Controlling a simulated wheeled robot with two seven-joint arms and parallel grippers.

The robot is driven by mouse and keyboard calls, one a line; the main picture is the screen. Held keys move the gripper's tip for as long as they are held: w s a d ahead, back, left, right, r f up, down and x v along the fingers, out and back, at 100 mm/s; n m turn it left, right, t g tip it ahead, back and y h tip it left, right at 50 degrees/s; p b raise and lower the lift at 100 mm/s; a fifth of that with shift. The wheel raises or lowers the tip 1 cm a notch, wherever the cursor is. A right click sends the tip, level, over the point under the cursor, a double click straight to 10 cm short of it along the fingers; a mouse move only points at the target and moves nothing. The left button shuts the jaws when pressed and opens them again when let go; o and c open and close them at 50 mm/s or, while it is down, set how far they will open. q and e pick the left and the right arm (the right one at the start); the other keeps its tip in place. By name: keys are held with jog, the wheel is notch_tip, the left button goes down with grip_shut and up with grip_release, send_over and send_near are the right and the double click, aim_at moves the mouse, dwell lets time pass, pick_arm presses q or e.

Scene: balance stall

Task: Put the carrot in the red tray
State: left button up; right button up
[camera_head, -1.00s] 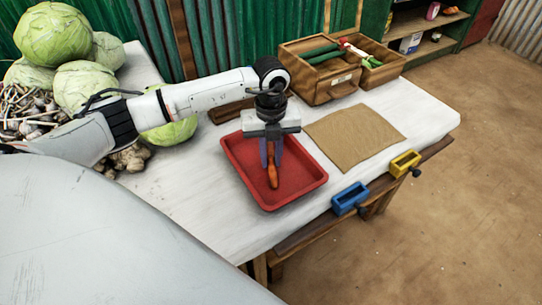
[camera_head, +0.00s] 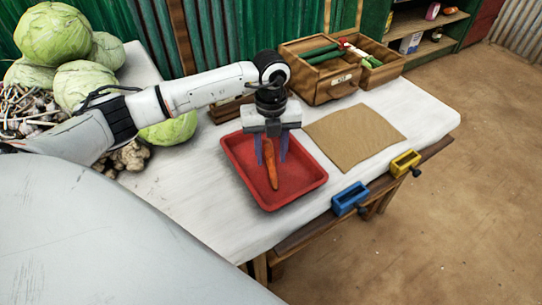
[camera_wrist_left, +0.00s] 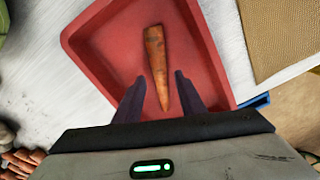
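The red tray (camera_head: 300,190) stands on the white table; it also shows in the left wrist view (camera_wrist_left: 97,57). The orange carrot (camera_head: 270,170) lies inside the tray. In the left wrist view the carrot (camera_wrist_left: 156,62) is whole, with its thin end toward my gripper. My left gripper (camera_head: 270,160) is over the tray, its two fingers spread apart. In the left wrist view the fingers of this gripper (camera_wrist_left: 158,92) stand on either side of the carrot's thin end, with a gap on both sides. My right gripper is not in view.
A brown mat (camera_head: 353,136) lies right of the tray. A wooden box (camera_head: 317,88) with green items stands behind. A blue holder (camera_head: 349,199) and a yellow holder (camera_head: 405,163) sit at the table's front edge. Cabbages (camera_head: 52,36) and garlic (camera_head: 28,110) are at the left.

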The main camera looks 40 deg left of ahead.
aim_at(271, 161)
pick_arm(q)
notch_tip(271, 161, up, 11)
jog(key=shift+f, duration=0.2)
